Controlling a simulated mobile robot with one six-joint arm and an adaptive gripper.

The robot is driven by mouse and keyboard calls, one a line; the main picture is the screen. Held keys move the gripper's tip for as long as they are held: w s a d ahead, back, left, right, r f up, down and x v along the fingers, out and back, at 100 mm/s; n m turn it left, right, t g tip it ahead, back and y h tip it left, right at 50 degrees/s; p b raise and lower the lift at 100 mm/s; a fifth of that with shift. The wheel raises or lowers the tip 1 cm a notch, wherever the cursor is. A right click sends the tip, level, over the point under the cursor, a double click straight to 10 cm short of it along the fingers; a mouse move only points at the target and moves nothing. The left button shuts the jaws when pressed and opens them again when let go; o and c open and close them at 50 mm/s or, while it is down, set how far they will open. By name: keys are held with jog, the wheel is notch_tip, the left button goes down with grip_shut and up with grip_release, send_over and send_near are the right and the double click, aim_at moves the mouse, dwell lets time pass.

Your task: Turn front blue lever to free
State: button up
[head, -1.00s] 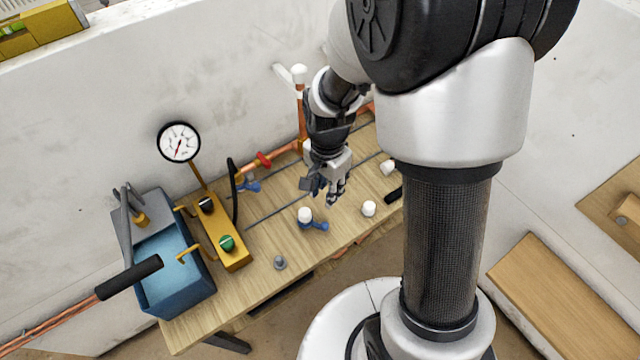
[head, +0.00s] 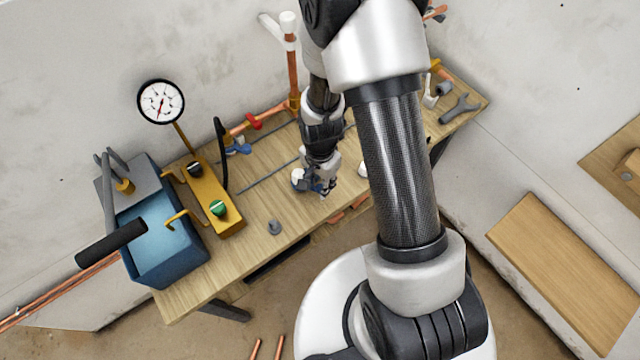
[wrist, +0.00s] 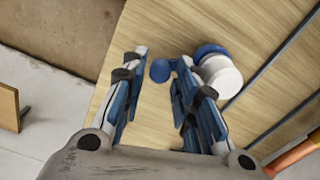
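The front blue lever (wrist: 161,70) shows in the wrist view as a short blue arm with a round end. It comes off a valve with a white round cap (wrist: 221,76) and a blue part behind it. My gripper (wrist: 163,57) is open, with one finger on each side of the lever's round end. The right finger is close to the white cap; I cannot tell whether it touches. In the head view my gripper (head: 325,190) is low over the bench's front edge and hides most of this valve. A second blue lever (head: 238,147) sits farther back on the bench.
A red handle (head: 253,122) is on the copper pipe at the back. A gauge (head: 161,102), a yellow manifold (head: 212,198) and a blue tank (head: 165,245) stand at left. A small grey piece (head: 274,227) is on the bench (head: 262,208).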

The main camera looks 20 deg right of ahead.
jog(key=shift+f, duration=0.2)
grip_shut()
dwell(0.3)
